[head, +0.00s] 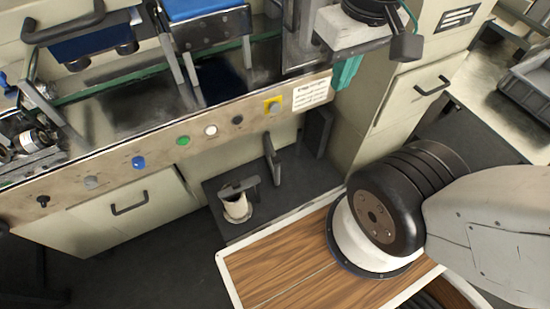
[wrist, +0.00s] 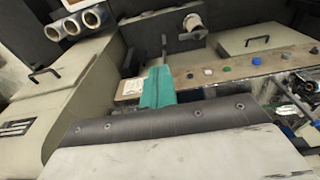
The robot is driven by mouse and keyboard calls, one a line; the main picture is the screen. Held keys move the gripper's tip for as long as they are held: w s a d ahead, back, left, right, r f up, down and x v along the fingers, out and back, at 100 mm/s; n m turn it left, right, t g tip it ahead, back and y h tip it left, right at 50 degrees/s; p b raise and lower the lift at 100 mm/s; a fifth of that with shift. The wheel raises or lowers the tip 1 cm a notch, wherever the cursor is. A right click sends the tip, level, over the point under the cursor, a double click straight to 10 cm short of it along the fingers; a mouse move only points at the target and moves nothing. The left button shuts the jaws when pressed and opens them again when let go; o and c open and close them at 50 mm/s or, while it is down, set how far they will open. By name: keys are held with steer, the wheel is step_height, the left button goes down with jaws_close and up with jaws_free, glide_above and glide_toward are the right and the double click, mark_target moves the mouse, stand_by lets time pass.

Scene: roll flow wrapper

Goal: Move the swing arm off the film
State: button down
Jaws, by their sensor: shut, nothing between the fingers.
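A pale roll of film (head: 237,210) stands low in a dark recess under the machine's front panel. A dark bar (head: 240,186), which looks like the swing arm, lies across the roll's top; I cannot tell if it touches. A dark upright lever (head: 272,158) stands to its right. In the wrist view the roll (wrist: 193,25) and the dark bar (wrist: 188,37) are near the top, beyond my gripper. My teal gripper (wrist: 161,67) is shut and empty. In the head view it (head: 347,73) is up and right of the roll, well apart from it.
The front panel (head: 120,158) with several coloured buttons runs above the recess. A label plate (head: 311,93) is beside my gripper in the picture. A pale cabinet with a dark handle (head: 433,87) stands to the right. Dark open floor (head: 140,255) lies left of the roll.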

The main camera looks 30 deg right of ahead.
steer(key=w+a+f+n+g+h, duration=0.2)
steer(key=w+a+f+n+g, duration=0.1)
steer(key=w+f, duration=0.4)
steer(key=w+a+f+n+g+h, duration=0.3)
steer(key=w+a+f, duration=0.15)
steer(key=f, duration=0.45)
steer(key=w+a+f+n+t+h, duration=0.1)
steer(key=w+a+f+n, duration=0.1)
steer(key=f, duration=0.8)
steer(key=w+a+f+n+t+h, duration=0.1)
steer(key=w+f+n, duration=0.4)
steer(key=f, duration=0.5)
steer(key=w+a+f+n+t+h, duration=0.2)
steer(key=w+a+f+n, duration=0.1)
steer(key=f, duration=0.7)
steer(key=shift+w+a+n+t, duration=0.3)
steer(key=shift+a+n, duration=0.25)
steer(key=shift+n, duration=0.45)
steer(key=shift+f, duration=0.15)
